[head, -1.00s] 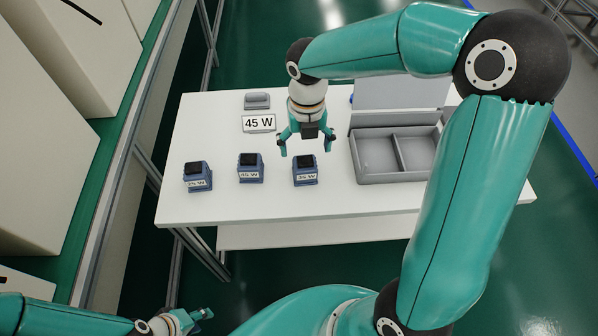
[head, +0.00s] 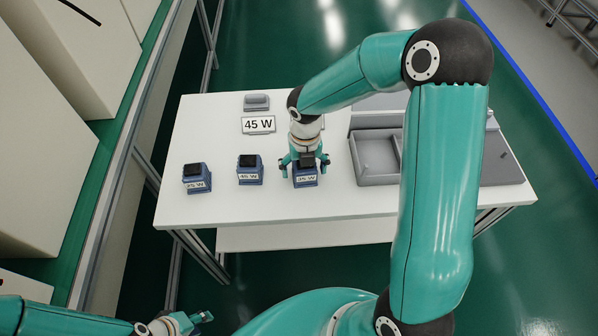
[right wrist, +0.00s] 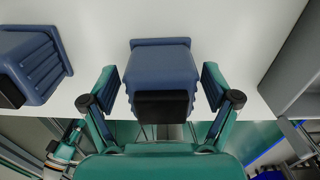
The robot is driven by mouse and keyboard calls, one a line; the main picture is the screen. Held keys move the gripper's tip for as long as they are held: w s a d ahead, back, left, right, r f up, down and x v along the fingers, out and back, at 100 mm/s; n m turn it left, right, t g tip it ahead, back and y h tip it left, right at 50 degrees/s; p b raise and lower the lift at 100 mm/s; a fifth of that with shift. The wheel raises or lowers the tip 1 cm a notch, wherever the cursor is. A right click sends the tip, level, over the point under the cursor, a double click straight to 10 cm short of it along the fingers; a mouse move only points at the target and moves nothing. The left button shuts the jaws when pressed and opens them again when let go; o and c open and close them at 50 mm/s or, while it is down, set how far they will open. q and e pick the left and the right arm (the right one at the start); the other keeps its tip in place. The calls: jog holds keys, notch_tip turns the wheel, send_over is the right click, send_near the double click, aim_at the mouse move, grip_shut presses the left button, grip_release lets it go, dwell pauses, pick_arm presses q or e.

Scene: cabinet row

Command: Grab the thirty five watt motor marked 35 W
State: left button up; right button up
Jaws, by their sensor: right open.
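Three blue motors with black tops stand in a row on the white table. The right one (head: 305,180) has a small label that appears to read 35 W. The middle motor (head: 249,171) seems to read 45 W. The label of the left motor (head: 197,180) is too small to read surely. My right gripper (head: 305,167) is open, with its fingers on either side of the right motor. In the right wrist view this motor (right wrist: 160,66) stands between the open fingers, with gaps at both sides. My left gripper (head: 196,319) is low at the left, away from the table.
A 45 W sign (head: 258,124) and a grey object (head: 257,102) are at the table's back. A grey compartment tray (head: 372,180) stands to the right, partly hidden by my right arm. The table front is clear.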

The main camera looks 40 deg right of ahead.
grip_shut()
dwell(0.4)
jog(key=shift+r, duration=0.2)
